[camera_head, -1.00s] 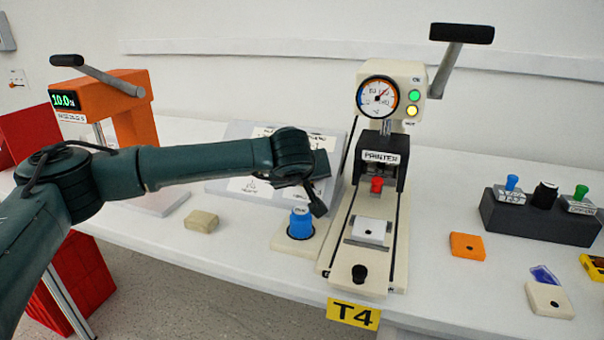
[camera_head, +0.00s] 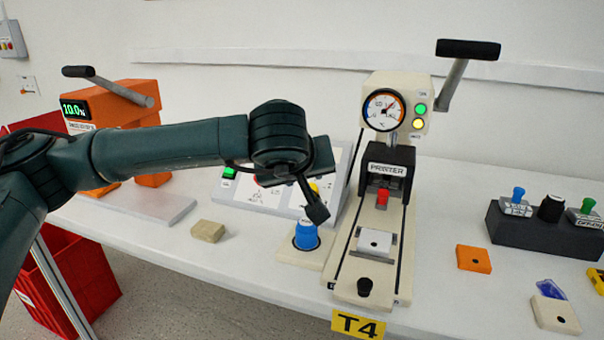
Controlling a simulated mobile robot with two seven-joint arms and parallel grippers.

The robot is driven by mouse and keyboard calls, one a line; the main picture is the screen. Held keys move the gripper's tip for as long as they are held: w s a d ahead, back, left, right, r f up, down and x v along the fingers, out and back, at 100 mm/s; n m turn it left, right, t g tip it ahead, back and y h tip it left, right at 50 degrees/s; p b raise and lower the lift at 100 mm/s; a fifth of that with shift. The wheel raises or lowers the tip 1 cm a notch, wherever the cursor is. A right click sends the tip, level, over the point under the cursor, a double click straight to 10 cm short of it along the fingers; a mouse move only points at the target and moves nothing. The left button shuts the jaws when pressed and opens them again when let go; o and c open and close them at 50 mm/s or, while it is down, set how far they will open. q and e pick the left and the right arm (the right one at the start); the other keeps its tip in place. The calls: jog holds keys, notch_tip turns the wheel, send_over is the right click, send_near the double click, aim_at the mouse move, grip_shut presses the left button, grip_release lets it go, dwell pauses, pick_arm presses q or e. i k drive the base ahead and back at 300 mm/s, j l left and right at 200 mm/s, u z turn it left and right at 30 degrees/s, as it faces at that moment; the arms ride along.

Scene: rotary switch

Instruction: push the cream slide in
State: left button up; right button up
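The cream slide (camera_head: 350,276) lies in the rails of the cream printer (camera_head: 400,86) and extends toward the table's front edge. Its black knob (camera_head: 365,287) is at the front end. A white block with a dark dot (camera_head: 375,242) sits on the slide, in front of the black printer head (camera_head: 388,168) and the red stamp below it. My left gripper (camera_head: 316,206) hangs above and just behind the blue knob, left of the slide and apart from it. It is seen edge-on, so its opening cannot be made out. My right gripper is not in view.
A blue knob on a cream base (camera_head: 306,236) stands close left of the printer. A beige block (camera_head: 208,231) and an orange press (camera_head: 120,100) are further left. An orange block (camera_head: 473,258) and a dark rack (camera_head: 520,230) are on the right.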

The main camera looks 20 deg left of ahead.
aim_at(364, 279)
jog(key=k+l, duration=0.1)
jog(key=k, duration=0.4)
jog(key=k+l, duration=0.1)
jog(key=k, duration=0.4)
